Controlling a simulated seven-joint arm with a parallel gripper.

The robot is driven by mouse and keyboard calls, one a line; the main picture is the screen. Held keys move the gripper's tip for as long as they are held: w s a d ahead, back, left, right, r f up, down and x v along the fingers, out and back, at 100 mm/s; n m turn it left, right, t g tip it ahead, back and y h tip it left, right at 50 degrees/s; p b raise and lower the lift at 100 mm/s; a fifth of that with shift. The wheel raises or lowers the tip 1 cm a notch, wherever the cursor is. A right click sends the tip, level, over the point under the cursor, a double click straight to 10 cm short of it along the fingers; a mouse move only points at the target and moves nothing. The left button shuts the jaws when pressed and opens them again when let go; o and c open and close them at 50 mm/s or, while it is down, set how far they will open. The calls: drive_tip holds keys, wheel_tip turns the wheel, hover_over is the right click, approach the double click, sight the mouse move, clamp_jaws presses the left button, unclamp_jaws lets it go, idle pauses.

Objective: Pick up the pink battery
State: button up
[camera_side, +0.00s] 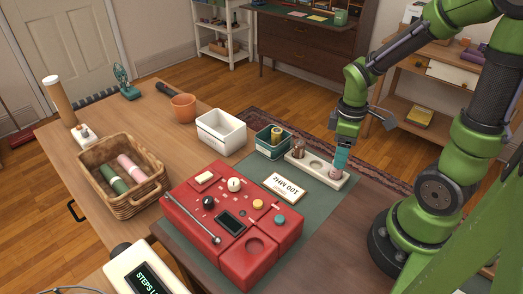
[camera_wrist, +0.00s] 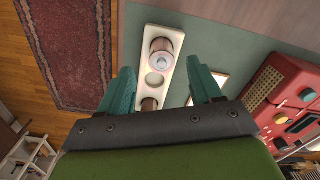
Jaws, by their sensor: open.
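A pinkish cylinder, seemingly the pink battery (camera_side: 336,172), stands upright in the right end of a cream holder (camera_side: 317,166), partly hidden by my gripper (camera_side: 341,158). In the wrist view, the pink battery (camera_wrist: 161,46) shows a silver top with a raised centre, at the upper end of the holder (camera_wrist: 167,33). My gripper (camera_wrist: 161,70) is open, its teal fingers on either side of the holder. In the side view the fingertips are at the battery's upper part; I cannot tell whether they touch it.
A brown cylinder (camera_side: 298,147) stands at the holder's other end, with an empty recess between. A wicker basket (camera_side: 150,194) holds a pink roll (camera_side: 131,166) and a green roll (camera_side: 113,178). A red device (camera_side: 200,232), label card (camera_side: 286,188) and teal box (camera_side: 270,150) are nearby.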

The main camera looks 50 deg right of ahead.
sight(337, 171)
wheel_tip(337, 171, down, 5)
drive_tip(key=shift+a+r, duration=0.1)
drive_tip(key=shift+r, duration=0.1)
clamp_jaws()
idle(0.3)
